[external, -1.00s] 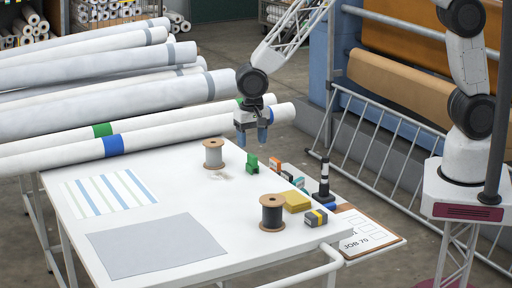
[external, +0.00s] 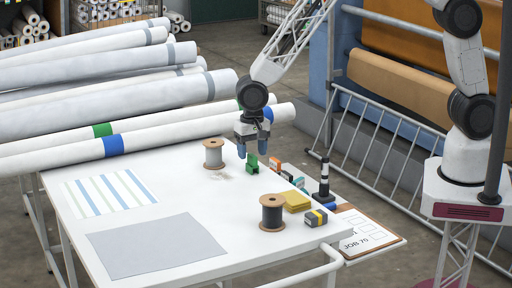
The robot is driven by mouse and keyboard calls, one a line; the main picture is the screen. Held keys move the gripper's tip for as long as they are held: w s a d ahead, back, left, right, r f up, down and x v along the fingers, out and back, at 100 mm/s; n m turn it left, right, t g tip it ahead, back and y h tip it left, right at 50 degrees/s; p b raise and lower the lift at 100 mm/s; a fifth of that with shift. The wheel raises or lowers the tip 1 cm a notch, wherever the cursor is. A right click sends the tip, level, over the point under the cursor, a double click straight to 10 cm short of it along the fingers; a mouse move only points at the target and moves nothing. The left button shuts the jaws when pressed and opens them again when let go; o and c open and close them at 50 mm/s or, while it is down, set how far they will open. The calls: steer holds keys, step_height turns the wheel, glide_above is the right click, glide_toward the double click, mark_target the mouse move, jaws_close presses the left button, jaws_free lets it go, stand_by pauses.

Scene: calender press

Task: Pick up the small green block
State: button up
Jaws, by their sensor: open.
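The small green block (external: 252,167) stands on the white table near its back right edge, right of the spool of pale thread. My gripper (external: 253,151) points down with blue fingertips, just above and around the top of the block in the picture. Its jaws are open, with one fingertip to each side of the block's top. I cannot tell whether the fingers touch the block. The block's upper part is partly hidden by the gripper.
The pale spool (external: 213,154) stands left of the block. Several small coloured blocks, a yellow pad (external: 297,202), a dark spool (external: 272,213) and a black-and-white post (external: 324,182) lie to the right and front. Long white rolls (external: 150,143) lie behind.

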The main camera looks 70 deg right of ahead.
mark_target(252, 155)
steer(key=shift+f, duration=2)
steer(key=c, duration=1)
steer(key=shift+r, duration=0.2)
steer(key=shift+r, duration=1.35)
steer(key=shift+s+d+r, duration=0.1)
steer(key=shift+s+r, duration=0.15)
steer(key=shift+r, duration=0.05)
steer(key=s+d, duration=0.1)
steer(key=s, duration=0.4)
steer(key=s+d+r, duration=0.1)
steer(key=s+d, duration=0.1)
steer(key=s, duration=0.2)
steer(key=s+d, duration=0.2)
steer(key=s, duration=0.3)
steer(key=shift+s+d+r, duration=0.15)
steer(key=shift+s+d, duration=0.05)
steer(key=shift+s, duration=0.1)
